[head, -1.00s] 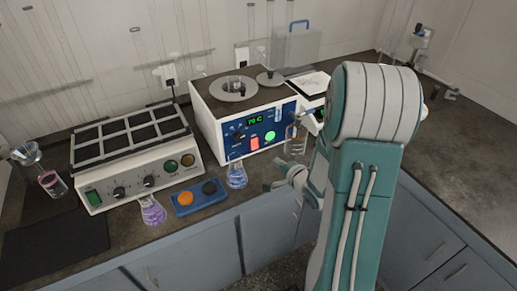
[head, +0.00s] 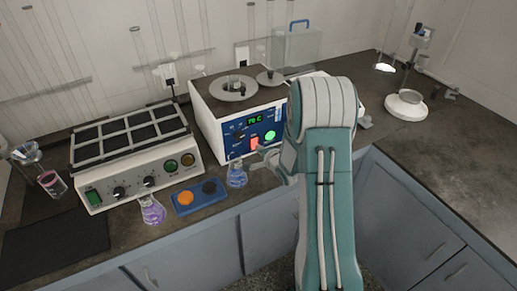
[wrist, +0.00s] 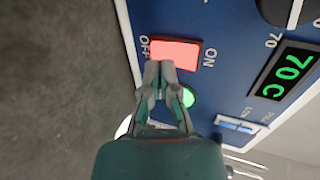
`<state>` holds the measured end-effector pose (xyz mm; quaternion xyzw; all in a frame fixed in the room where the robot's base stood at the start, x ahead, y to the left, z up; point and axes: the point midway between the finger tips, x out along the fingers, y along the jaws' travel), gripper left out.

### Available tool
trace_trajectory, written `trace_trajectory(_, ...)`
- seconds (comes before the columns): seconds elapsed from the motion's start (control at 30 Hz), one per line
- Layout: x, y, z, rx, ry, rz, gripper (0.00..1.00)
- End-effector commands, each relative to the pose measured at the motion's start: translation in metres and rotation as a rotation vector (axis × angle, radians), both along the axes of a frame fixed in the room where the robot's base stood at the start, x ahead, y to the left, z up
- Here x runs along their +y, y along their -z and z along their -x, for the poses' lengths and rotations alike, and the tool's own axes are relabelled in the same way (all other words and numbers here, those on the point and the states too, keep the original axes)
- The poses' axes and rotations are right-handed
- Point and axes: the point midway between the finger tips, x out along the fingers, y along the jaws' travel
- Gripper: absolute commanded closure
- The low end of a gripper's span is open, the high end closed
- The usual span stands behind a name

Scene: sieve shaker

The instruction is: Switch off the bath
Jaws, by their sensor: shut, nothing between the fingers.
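The bath (head: 205,118) is a white box with a blue front panel, and its green display (head: 254,120) reads 70 C. The display also shows in the wrist view (wrist: 289,74). The red rocker switch (wrist: 178,52) glows, with OFF marked at its left and ON at its right in the wrist view. My gripper (wrist: 160,66) is shut and empty, its fingertips overlapping the lower left of the switch near OFF. I cannot tell whether they touch it. A green round light (wrist: 188,97) is partly behind a finger.
A flask with blue liquid (head: 237,175) stands close below my gripper. A blue block with orange and black tops (head: 200,208) and a flask with purple liquid (head: 152,210) are further left. A multi-plate heater (head: 140,176) stands left of the bath. The counter at right is mostly clear.

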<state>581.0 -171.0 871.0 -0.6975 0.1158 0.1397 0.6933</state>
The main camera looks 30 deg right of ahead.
Motion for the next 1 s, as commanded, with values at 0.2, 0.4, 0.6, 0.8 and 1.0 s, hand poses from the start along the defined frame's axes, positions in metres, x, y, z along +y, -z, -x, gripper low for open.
trace_trajectory(0.2,0.0006,0.0040,-0.0101,0.000,0.000,0.000,1.00)
trace_trajectory(0.4,0.0004,0.0038,-0.0100,0.000,0.000,0.000,1.00)
trace_trajectory(0.6,0.0004,0.0059,-0.0138,-0.001,0.001,0.000,1.00)
trace_trajectory(0.8,0.0005,0.0054,-0.0140,0.000,0.000,0.000,1.00)
trace_trajectory(1.0,0.0006,-0.0019,-0.0141,-0.002,-0.001,0.002,1.00)
